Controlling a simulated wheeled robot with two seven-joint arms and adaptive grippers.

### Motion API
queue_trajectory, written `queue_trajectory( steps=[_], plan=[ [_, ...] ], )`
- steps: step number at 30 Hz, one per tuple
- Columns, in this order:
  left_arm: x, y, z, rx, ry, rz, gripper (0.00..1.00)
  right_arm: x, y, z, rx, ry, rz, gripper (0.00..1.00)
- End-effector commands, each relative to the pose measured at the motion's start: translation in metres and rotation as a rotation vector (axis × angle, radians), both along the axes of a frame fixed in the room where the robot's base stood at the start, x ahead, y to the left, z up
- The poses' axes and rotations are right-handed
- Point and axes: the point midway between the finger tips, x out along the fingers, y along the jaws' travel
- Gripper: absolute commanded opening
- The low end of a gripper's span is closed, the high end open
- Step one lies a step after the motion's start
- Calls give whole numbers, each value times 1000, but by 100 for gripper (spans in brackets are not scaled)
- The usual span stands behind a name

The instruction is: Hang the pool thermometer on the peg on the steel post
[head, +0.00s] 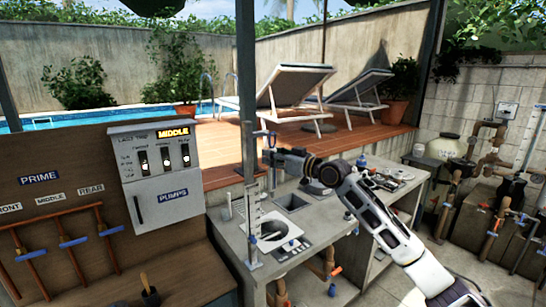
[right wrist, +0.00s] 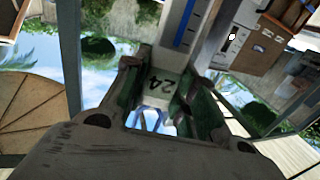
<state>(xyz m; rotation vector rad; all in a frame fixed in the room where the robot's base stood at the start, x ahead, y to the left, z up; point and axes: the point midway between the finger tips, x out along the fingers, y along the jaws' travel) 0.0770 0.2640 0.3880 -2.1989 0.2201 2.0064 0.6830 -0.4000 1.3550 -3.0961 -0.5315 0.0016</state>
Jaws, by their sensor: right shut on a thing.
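My right gripper (head: 266,156) is shut on the pool thermometer, just right of the steel post (head: 247,90). In the right wrist view, the thermometer (right wrist: 164,84) sits between the fingers. I cannot make out the peg, or whether the thermometer touches the post. My left gripper is not in view.
A grey counter (head: 302,212) with a sink cutout lies below the gripper. At left, a pump control box (head: 157,165) stands on a wooden panel with copper pipes. Loungers (head: 290,85) stand on the deck behind. Tools lie on the counter at right.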

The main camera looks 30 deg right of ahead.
Motion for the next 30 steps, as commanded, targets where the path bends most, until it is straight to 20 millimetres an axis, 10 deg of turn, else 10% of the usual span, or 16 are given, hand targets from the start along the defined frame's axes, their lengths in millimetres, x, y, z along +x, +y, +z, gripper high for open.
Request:
queue_trajectory(
  steps=[14, 15, 21, 30],
  plan=[
    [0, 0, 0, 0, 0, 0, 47, 0, 0, 0, 0, 0, 0, 3],
    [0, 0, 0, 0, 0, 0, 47, 0, 0, 0, 0, 0, 0, 28],
    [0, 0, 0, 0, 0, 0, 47, 0, 0, 0, 0, 0, 0, 52],
    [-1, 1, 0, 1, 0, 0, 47, 0, 0, 0, 0, 1, 0, 52]
  ],
)
